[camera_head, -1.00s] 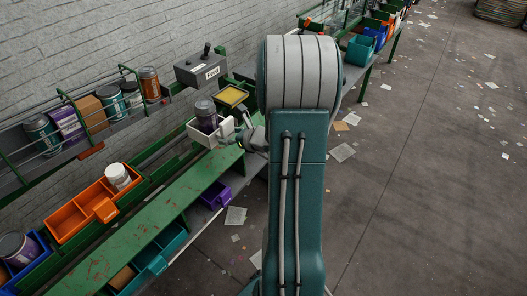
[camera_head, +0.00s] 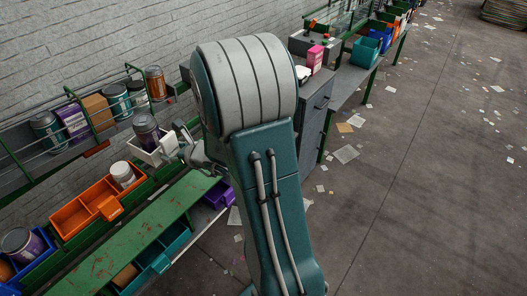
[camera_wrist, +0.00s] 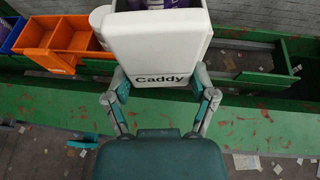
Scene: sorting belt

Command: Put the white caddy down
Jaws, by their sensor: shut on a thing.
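The white caddy (camera_wrist: 160,48), with "Caddy" printed on its front wall, is upright in my gripper (camera_wrist: 160,88). The two fingers press on its sides in the wrist view. In the head view the caddy (camera_head: 139,153) is over the green belt frame, just beyond the orange bin, with a dark jar with a purple label (camera_head: 146,130) standing in it. My gripper (camera_head: 182,144) reaches it from the right. The caddy's underside is hidden, so I cannot tell whether it touches the surface below.
An orange divided bin (camera_head: 84,208) with a white-lidded jar (camera_head: 123,175) stands close by; it also shows in the wrist view (camera_wrist: 62,42). A shelf behind holds several jars and boxes. A green board (camera_head: 120,235) runs in front. The rail channel right of the caddy looks empty in the wrist view.

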